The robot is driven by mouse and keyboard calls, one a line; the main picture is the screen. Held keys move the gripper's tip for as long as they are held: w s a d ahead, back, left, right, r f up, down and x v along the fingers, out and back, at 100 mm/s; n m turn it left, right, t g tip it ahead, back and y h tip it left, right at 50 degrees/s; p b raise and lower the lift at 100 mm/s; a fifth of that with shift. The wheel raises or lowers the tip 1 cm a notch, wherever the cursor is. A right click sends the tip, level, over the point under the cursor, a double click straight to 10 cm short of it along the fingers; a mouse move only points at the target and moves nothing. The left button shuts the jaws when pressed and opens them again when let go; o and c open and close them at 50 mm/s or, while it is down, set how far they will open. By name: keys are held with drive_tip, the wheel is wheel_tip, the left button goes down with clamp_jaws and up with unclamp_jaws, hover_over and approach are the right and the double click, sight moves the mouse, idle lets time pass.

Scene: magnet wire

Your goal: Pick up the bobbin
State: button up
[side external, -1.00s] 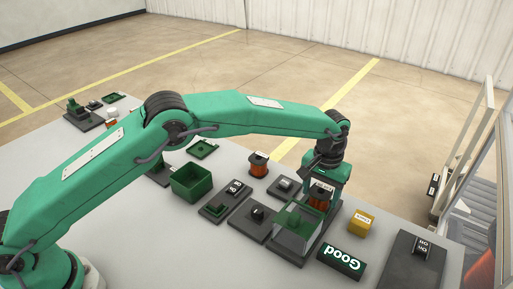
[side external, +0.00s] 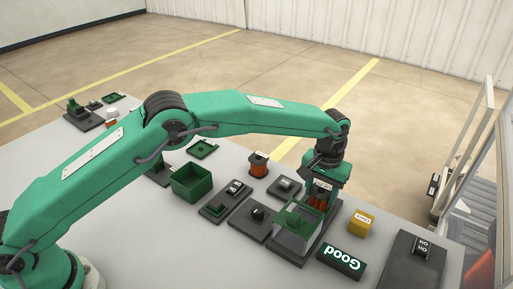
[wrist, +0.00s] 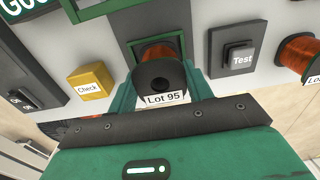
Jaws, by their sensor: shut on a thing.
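My gripper (side external: 322,190) points down at the right end of my arm and is shut on a bobbin (side external: 320,200) of copper-orange wire with a white label. In the wrist view my gripper (wrist: 163,88) has its green jaws on both sides of that bobbin (wrist: 158,76); its black flange faces the camera and the label reads "Lot 95". The bobbin is over a dark station by a green-rimmed clear box (side external: 297,222). Its lower end is partly hidden, so I cannot tell whether it touches the station.
Another copper bobbin (side external: 258,164) stands farther left. A "Test" button (wrist: 238,58), a yellow "Check" block (side external: 361,223), a green "Good" block (side external: 341,261) and an on/off switch (side external: 422,247) are nearby. An open green bin (side external: 190,184) is left. Bare grey table lies in front.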

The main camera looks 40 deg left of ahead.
drive_tip(key=shift+r, duration=1.5)
drive_tip(key=s+d+r, duration=0.5)
drive_tip(key=s+r, duration=0.3)
drive_tip(key=s, duration=0.2)
drive_tip(key=shift+d, duration=0.4)
drive_tip(key=shift+a, duration=0.1)
drive_tip(key=n, duration=0.3)
approach(322, 190)
drive_tip(key=s+a, duration=0.3)
drive_tip(key=a, duration=0.2)
drive_tip(key=w+a+f+n, duration=0.2)
drive_tip(key=w+a+n, duration=0.15)
drive_tip(key=a, duration=1.05)
drive_tip(key=a+f+n, duration=0.1)
drive_tip(key=a+n, duration=0.4)
drive_tip(key=a, duration=2)
drive_tip(key=shift+f, duration=0.35)
drive_tip(key=shift+s+f+n, duration=0.1)
drive_tip(key=shift+f+n, duration=0.05)
drive_tip(key=shift+n, duration=0.1)
